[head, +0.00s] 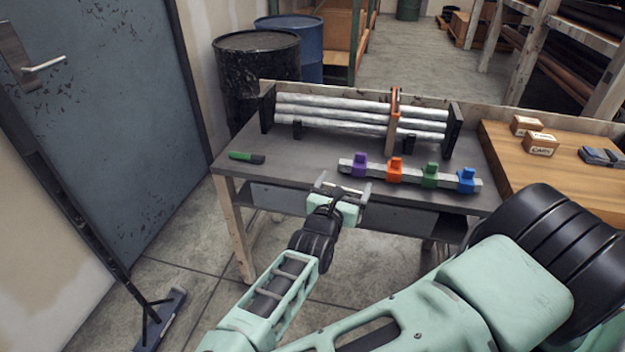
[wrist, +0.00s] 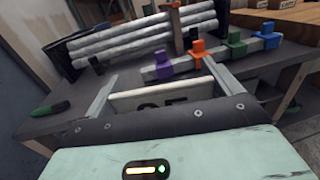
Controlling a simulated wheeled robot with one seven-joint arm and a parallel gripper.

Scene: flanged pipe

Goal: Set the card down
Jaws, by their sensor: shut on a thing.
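My gripper (head: 343,186) is at the front edge of the grey workbench (head: 290,176), in front of the left end of the bar with coloured clamps. In the wrist view its two fingers (wrist: 160,78) are shut on a pale card (wrist: 150,96). Dark printed characters show on the card, but their lower part is hidden by the gripper body, so I cannot read them fully. In the head view the card is too small to make out clearly. I cannot tell whether the card touches the bench.
A metal bar (head: 412,177) with purple, orange, green and blue clamps lies on the bench. Behind it a rack (head: 267,108) holds several pipes (head: 340,113). A green-handled tool (head: 240,156) lies left. Small boxes (head: 540,144) stand on the wooden top at right.

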